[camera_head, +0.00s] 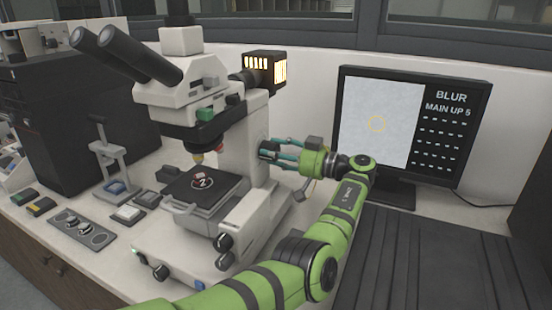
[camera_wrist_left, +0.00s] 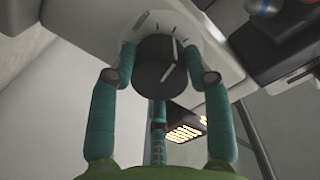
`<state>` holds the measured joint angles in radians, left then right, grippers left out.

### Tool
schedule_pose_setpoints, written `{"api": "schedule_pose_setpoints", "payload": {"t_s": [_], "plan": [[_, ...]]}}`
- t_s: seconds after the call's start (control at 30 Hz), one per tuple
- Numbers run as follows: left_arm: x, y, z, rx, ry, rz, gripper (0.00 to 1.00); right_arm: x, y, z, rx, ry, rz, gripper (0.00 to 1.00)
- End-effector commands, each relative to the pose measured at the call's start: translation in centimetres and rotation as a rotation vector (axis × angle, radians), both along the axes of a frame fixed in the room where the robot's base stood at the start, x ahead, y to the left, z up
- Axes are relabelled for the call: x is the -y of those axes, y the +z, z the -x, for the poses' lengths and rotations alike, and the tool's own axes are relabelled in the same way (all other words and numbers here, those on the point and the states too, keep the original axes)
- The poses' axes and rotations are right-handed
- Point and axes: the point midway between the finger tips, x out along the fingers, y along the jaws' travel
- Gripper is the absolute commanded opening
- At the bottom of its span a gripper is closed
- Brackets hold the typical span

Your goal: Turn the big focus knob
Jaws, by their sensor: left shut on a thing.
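The microscope (camera_head: 240,155) stands on the bench with its side facing my left arm. The big focus knob (camera_head: 268,149) is a dark round knob on its right side. In the left wrist view the knob (camera_wrist_left: 160,62) shows a pale pointer line, with tick marks on the white housing beside it. My left gripper (camera_head: 280,151) is shut on the knob; its teal fingers (camera_wrist_left: 160,75) sit around the knob's rim. My right gripper is not in view.
A stage with a sample (camera_head: 202,181) marked 2 lies under the objectives. Smaller knobs (camera_head: 224,242) sit low on the microscope base. A small press-like stand (camera_head: 107,160) and a control panel (camera_head: 82,231) are at left. A dark ribbed surface (camera_head: 430,260) lies at right.

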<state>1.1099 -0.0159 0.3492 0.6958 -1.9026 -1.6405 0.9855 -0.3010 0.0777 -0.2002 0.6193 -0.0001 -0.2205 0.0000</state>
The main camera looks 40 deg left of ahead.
Motion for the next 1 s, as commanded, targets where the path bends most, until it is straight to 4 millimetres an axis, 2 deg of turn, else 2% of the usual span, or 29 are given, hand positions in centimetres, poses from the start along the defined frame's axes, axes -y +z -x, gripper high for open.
{"api": "schedule_pose_setpoints", "payload": {"t_s": [0.03, 0.1, 0.33, 1.0], "plan": [[-0.2, 0.3, -0.1, -0.029, -0.003, -0.005, 0.17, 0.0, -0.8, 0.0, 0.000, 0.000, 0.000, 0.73], [-0.2, 0.4, -0.1, -0.089, -0.001, 0.013, 0.17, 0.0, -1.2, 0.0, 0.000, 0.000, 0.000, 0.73], [-0.2, 0.7, -0.1, -0.298, -0.001, 0.079, 0.17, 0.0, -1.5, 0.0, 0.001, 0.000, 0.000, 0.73], [-0.3, 1.0, -0.3, -0.906, 0.002, 0.272, 0.17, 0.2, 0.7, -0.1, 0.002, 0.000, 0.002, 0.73]]}}
